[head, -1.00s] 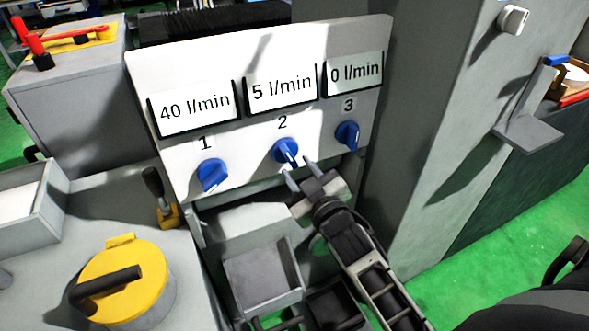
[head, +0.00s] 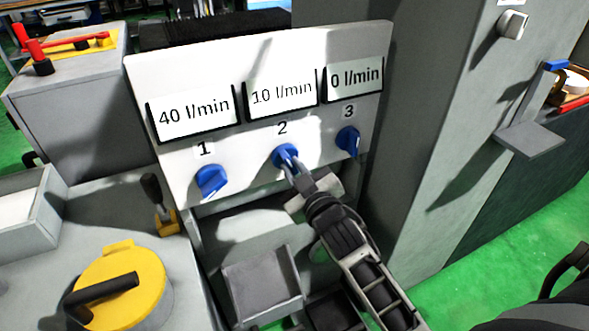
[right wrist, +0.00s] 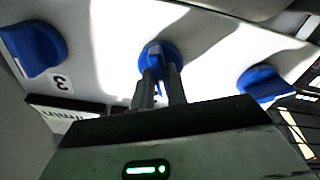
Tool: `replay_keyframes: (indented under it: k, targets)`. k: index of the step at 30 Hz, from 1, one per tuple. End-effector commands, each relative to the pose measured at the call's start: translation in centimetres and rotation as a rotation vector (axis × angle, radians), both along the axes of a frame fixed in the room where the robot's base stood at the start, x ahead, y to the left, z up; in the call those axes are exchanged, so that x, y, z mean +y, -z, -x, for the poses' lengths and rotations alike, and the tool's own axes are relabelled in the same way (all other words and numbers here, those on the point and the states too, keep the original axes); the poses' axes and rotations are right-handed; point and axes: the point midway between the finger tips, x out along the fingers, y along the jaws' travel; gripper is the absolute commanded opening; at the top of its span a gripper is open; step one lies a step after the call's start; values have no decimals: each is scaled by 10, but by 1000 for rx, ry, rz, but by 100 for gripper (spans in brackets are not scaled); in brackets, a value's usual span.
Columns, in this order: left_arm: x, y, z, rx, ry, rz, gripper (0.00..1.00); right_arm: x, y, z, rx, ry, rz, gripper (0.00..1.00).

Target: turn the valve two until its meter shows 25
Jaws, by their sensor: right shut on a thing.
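The white valve panel (head: 240,150) stands in the middle of the head view. Valve two is a blue knob (head: 283,155) under the label 2, and its meter (head: 281,94) reads 10 l/min. My right gripper (head: 293,172) is shut on the knob's grip from the front. In the right wrist view both fingers (right wrist: 160,88) sit on either side of the grip of the blue knob (right wrist: 159,56), and the fingers partly cover it. My left gripper is not in view.
The valve one knob (head: 211,181) is to the left, its meter (head: 195,112) at 40 l/min. The valve three knob (head: 348,140) is to the right, its meter (head: 355,77) at 0 l/min. Below is a grey open tray (head: 262,285); a grey cabinet (head: 440,120) stands right.

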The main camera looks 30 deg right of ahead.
Motion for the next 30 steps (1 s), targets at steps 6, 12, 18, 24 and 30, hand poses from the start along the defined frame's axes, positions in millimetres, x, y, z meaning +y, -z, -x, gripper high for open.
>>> replay_keyframes:
  k: [6,12,18,24,30]
  targets:
    - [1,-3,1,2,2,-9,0,0,-1,0,5,-1,82,0]
    - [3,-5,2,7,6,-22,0,0,-1,0,15,-1,233,0]
    - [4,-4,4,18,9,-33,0,0,-1,0,26,-1,420,0]
    - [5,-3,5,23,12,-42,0,0,0,0,37,-2,610,0]
    - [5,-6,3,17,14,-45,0,0,0,0,46,-1,789,0]
